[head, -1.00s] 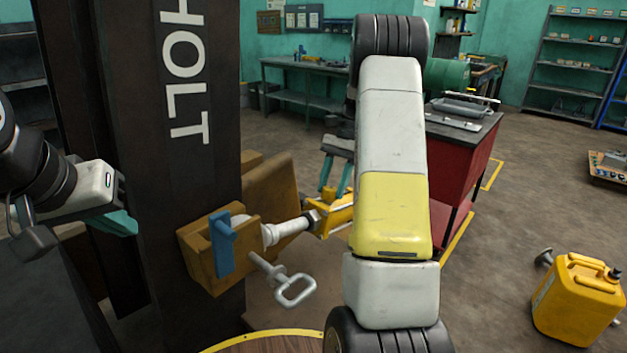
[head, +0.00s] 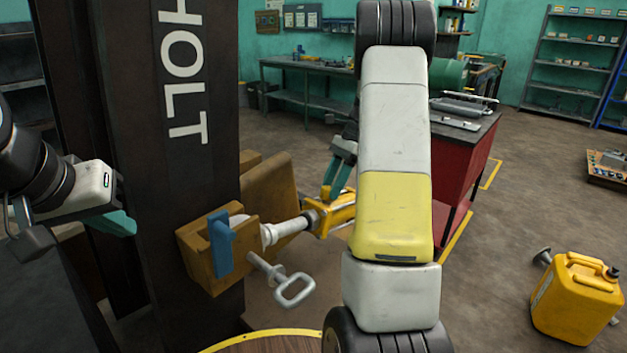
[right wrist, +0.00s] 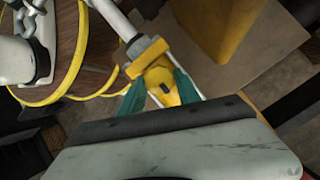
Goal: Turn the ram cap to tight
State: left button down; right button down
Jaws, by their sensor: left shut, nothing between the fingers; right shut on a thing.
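The ram's pale rod (head: 287,230) comes out of the brown bracket on the mast and ends in a yellow body (head: 340,215). In the right wrist view, the yellow ram cap (right wrist: 160,78) with a dark mark sits at the end of the yellow collar (right wrist: 146,57). My right gripper (head: 338,178) is shut on the cap, one teal finger on each side (right wrist: 160,95). In the head view my right forearm hides part of this place. My left gripper (head: 118,223) is shut and empty, left of the mast, away from the ram.
The dark mast (head: 190,170) stands between my arms. A brown bracket (head: 270,195) with a blue lever (head: 220,244) and a grey T-handle pin (head: 290,289) is beside the ram. A red cabinet (head: 455,170) stands behind my right arm. A yellow jerrycan (head: 578,298) stands on the floor at right.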

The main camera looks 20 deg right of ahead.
dwell(0.4)
jog(key=c, duration=0.9)
grip_release()
jog(key=shift+o, duration=0.2)
jog(key=v, duration=0.7)
jog(key=shift+d+r, duration=0.2)
jog(key=shift+r, duration=0.1)
jog(key=shift+w, duration=0.1)
